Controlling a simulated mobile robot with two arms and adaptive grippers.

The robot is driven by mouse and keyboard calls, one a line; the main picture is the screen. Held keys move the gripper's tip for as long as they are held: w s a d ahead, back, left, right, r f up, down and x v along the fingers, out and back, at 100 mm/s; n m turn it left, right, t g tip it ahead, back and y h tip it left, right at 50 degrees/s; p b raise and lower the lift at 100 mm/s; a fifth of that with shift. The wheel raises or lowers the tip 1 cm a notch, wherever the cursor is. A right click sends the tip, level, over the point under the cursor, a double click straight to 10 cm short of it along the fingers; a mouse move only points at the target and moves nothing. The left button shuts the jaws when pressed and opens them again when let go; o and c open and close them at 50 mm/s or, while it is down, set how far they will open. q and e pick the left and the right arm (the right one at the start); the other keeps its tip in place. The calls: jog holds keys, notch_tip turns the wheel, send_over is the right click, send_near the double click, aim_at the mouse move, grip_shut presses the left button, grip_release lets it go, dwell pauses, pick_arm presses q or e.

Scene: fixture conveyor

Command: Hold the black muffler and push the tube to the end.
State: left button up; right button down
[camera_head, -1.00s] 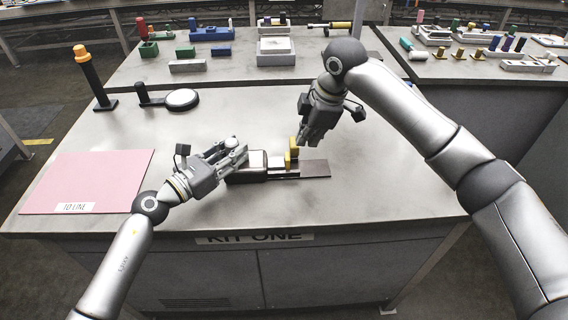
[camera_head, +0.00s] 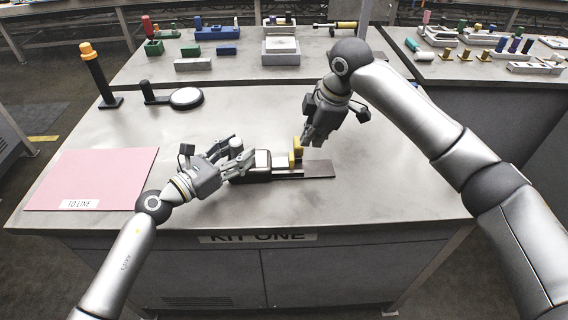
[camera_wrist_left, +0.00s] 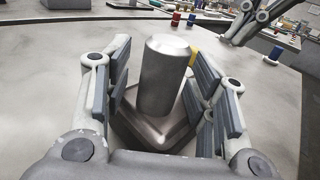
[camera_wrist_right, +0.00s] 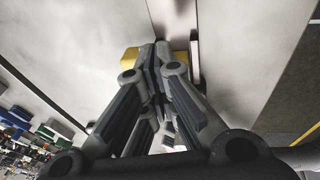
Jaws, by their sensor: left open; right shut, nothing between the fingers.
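The black muffler (camera_head: 250,177) lies on a dark flat base plate (camera_head: 320,170) near the table's front edge, with a pale block on top. A yellow piece (camera_head: 297,158) stands at its right end; I cannot tell which part is the tube. My left gripper (camera_head: 240,152) is open at the muffler's left end. In the left wrist view a grey metal cylinder (camera_wrist_left: 162,80) stands between its spread fingers, with visible gaps. My right gripper (camera_head: 311,141) is shut and empty, just above and right of the yellow piece. In the right wrist view its fingers partly hide the yellow piece (camera_wrist_right: 130,60).
A pink mat (camera_head: 100,175) lies at the left. A black post with an orange top (camera_head: 96,75) and a black stand with a round pale disc (camera_head: 186,97) are behind it. Several coloured parts stand on the back table. The table right of the plate is clear.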

pick_arm(q)
jog(key=v, duration=1.2)
